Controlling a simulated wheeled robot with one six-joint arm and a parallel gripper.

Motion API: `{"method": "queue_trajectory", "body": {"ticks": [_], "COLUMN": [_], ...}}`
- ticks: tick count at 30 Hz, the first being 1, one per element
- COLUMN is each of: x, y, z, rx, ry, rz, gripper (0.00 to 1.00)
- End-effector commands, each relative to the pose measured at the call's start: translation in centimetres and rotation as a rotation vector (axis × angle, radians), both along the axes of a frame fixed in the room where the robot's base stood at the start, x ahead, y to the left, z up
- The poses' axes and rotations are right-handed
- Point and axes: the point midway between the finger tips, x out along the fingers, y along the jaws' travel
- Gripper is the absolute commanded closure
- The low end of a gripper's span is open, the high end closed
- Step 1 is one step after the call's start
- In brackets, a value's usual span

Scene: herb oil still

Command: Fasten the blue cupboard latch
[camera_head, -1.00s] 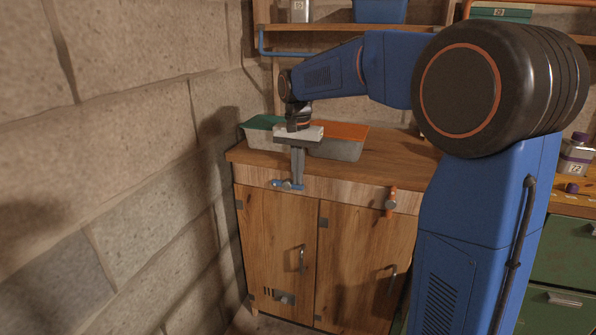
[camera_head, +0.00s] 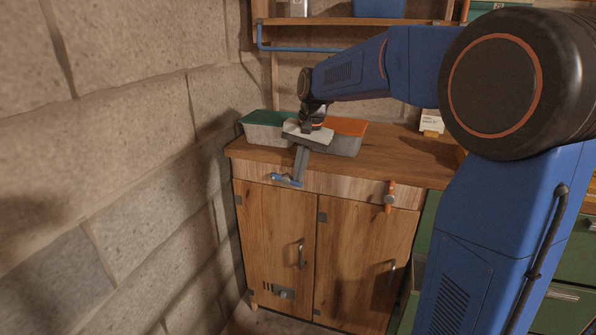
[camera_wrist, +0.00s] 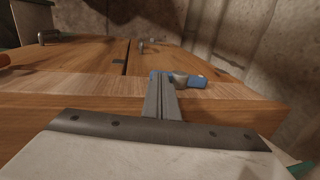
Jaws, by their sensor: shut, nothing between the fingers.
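The blue latch (camera_head: 279,177) is on the front rail above the left cupboard door (camera_head: 272,235). It lies roughly level, with a grey pivot, and also shows in the wrist view (camera_wrist: 197,82). My gripper (camera_head: 297,182) is shut and empty. Its grey fingers slant down in front of the rail, their tips at the right part of the latch in the head view. In the wrist view the fingers (camera_wrist: 160,84) are right beside the pivot and hide part of the latch. I cannot tell whether they touch it.
An orange latch (camera_head: 390,196) stands upright above the right door (camera_head: 357,250). A green-topped bin (camera_head: 266,135) and an orange-topped bin (camera_head: 345,145) stand on the worktop (camera_head: 395,160) behind my gripper. A stone wall (camera_head: 110,170) rises close on the left.

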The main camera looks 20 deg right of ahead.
Motion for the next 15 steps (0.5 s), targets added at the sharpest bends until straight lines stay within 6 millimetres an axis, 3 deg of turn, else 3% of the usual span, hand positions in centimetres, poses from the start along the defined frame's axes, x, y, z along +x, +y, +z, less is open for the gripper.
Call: {"method": "queue_trajectory", "body": {"ticks": [4,15], "x": [-0.3,-0.7], "y": [-0.4,-0.9], "z": [-0.5,-1.9], "rx": [0.072,0.066], "ry": [-0.051,-0.047], "rz": [-0.003,0.000], "gripper": [1.00,1.00]}}
